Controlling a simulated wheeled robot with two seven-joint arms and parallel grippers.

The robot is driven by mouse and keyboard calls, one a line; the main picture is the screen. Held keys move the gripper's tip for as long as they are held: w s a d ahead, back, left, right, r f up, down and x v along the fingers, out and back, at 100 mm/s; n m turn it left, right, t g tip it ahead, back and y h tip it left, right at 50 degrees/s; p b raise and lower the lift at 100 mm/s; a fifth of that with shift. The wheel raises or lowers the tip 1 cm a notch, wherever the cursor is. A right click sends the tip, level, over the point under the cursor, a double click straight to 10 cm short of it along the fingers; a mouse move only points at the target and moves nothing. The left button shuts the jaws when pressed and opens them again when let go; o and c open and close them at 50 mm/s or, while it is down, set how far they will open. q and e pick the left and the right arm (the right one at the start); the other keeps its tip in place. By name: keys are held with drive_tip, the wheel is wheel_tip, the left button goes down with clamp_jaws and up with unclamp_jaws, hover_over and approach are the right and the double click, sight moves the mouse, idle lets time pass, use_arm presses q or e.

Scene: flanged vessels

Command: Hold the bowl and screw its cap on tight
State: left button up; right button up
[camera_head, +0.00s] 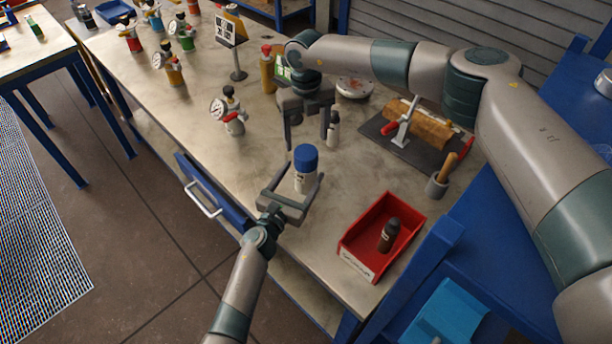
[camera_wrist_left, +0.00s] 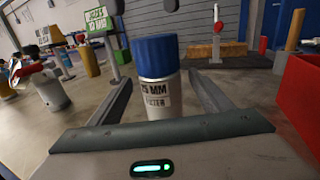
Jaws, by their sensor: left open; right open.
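The bowl is a white cylinder (camera_head: 304,183) with a dark label reading 25 MM FILTER, and it stands upright. Its blue cap (camera_head: 306,157) sits on top; how tight it is cannot be told. My left gripper (camera_head: 300,180) is open low around the bowl, one finger on each side. In the left wrist view the bowl (camera_wrist_left: 161,99) and cap (camera_wrist_left: 156,54) stand between the fingers with gaps on both sides. My right gripper (camera_head: 306,146) is open and empty, pointing down just above and behind the cap, with its fingers apart.
A red bin (camera_head: 352,262) holding a dark bottle (camera_head: 389,235) stands at the right front. Bench space left of the bowl is clear.

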sight(306, 152)
use_arm(q)
drive_tip(key=shift+w+d, duration=0.1)
drive_tip(key=shift+w, duration=0.15)
clamp_jaws()
use_arm(e)
drive_tip(key=n, duration=1.3)
idle(0.5)
drive_tip(key=shift+f, duration=4)
